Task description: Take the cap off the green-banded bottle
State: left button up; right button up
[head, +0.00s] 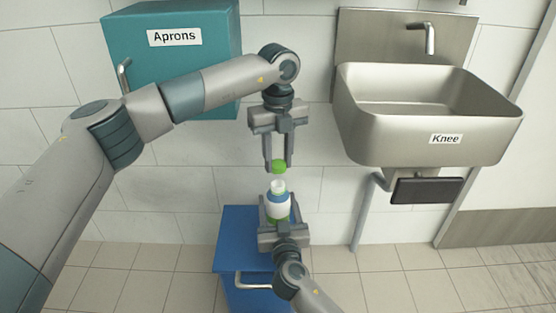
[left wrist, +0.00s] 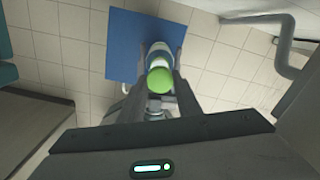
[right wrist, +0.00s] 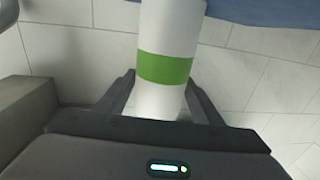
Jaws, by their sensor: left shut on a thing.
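My left gripper (head: 279,165) points down and is shut on the green cap (head: 279,168). The cap is apart from the bottle, a little above its open white neck. The cap also shows between the fingers in the left wrist view (left wrist: 159,81). The white bottle (head: 278,198) stands roughly upright below it, with a blue band near its shoulder. Its green band (right wrist: 165,67) shows clearly in the right wrist view. My right gripper (head: 277,222) comes from below and is shut around the bottle's body, with a finger on each side (right wrist: 165,92).
A blue cabinet (head: 235,250) with a bar handle stands below and behind the bottle. A teal box labelled Aprons (head: 215,55) hangs on the wall at upper left. A steel sink labelled Knee (head: 400,135) is at the right. The tiled floor (head: 395,275) at the lower right is clear.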

jog(key=shift+o, duration=1.1)
jog(key=shift+s, duration=0.1)
pick_arm(q)
jog(key=shift+r+p, duration=0.4)
pick_arm(e)
jog(key=s+d, duration=0.1)
jog(key=s, duration=1)
jog(key=shift+s+d, duration=0.2)
jog(key=shift+s, duration=0.2)
pick_arm(q)
jog(key=shift+s, duration=0.1)
pick_arm(e)
jog(key=shift+s+f, duration=0.1)
